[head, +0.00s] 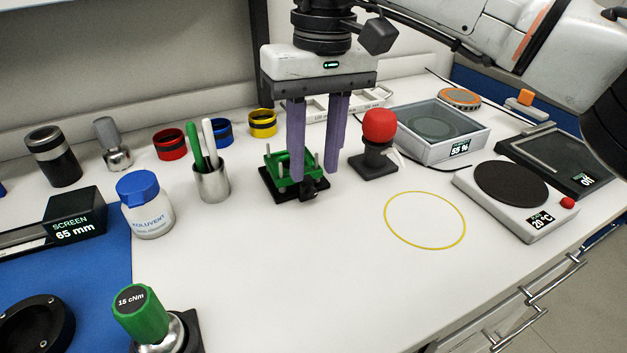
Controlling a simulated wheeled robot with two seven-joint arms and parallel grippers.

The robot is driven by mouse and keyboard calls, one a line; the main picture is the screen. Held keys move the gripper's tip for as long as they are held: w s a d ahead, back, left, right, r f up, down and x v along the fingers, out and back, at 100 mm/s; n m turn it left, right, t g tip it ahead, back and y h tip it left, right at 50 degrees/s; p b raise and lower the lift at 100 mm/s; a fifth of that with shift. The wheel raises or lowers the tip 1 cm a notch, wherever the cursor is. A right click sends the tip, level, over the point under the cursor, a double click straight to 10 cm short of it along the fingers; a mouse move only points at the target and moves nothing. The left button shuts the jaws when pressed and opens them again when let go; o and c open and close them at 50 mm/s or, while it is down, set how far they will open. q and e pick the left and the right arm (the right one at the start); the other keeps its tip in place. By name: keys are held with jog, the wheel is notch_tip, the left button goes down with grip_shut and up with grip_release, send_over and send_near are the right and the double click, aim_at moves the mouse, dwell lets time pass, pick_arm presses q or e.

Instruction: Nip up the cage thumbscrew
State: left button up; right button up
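A small green cage (283,182) with several upright pale rods stands on a black base on the white bench. A small dark knob (309,190) at the cage's front right looks like the thumbscrew; its details are too small to tell. My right gripper (316,176) comes down from above with its purple fingers apart and nothing seen held between them. One finger passes in front of the cage and hides part of it; the other is to the cage's right. The fingertips look close to the knob, but I cannot tell whether they touch it. My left gripper is not in view.
A red-topped knob on a black stand (379,126) is close right of the fingers. A pen cup (211,184) and a white jar (147,207) stand left. A green 15 cNm driver (141,316) is at front. The bench around the yellow ring (386,213) is clear.

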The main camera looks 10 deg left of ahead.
aim_at(313, 190)
notch_tip(313, 190, down, 3)
jog(key=shift+r, duration=0.1)
jog(key=shift+a+f, duration=0.1)
jog(key=shift+f, duration=0.4)
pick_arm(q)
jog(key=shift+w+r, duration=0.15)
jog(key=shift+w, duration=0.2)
